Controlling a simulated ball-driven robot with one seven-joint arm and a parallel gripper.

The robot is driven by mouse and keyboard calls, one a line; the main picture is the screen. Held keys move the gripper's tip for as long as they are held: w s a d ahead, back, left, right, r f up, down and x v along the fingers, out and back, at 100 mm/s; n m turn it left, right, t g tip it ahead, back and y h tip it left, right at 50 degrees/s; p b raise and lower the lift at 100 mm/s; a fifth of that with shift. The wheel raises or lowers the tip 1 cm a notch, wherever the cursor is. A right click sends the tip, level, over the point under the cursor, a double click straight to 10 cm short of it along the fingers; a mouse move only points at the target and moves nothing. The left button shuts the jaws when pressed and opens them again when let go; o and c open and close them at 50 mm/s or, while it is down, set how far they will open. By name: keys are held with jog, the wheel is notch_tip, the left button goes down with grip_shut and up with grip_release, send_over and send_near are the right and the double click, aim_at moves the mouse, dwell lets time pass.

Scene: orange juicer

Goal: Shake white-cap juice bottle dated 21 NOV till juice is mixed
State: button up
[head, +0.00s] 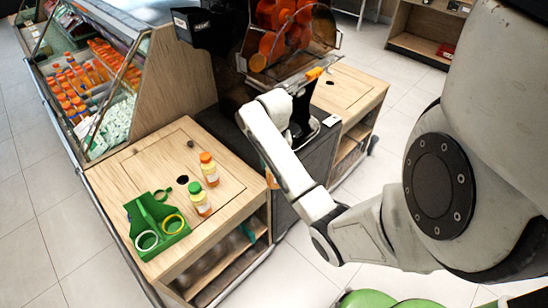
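My gripper (303,92) is at the juicer front, at the end of my raised pale arm. It is small and dark, and its fingers are hard to make out. A small orange-yellow thing (314,73) shows right at its tip; I cannot tell whether it is held or lies behind. No white cap and no readable date shows. On the left wooden counter (125,178) stand two upright juice bottles, one with an orange cap (208,169) and one with a green cap (200,199). My gripper is well apart from both.
A green holder (157,221) with rings sits at the left counter's front corner. The orange juicer (285,30) stands behind my gripper. A chilled display (90,80) with several bottles is at left. Another wooden counter (352,88) is right of the juicer, mostly clear.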

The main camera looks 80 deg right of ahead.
notch_tip(320, 180, up, 2)
jog(key=shift+r+p, duration=0.1)
jog(key=shift+p, duration=0.85)
jog(key=shift+r, duration=0.7)
jog(key=shift+f+b, duration=0.9)
jog(key=shift+f, duration=0.85)
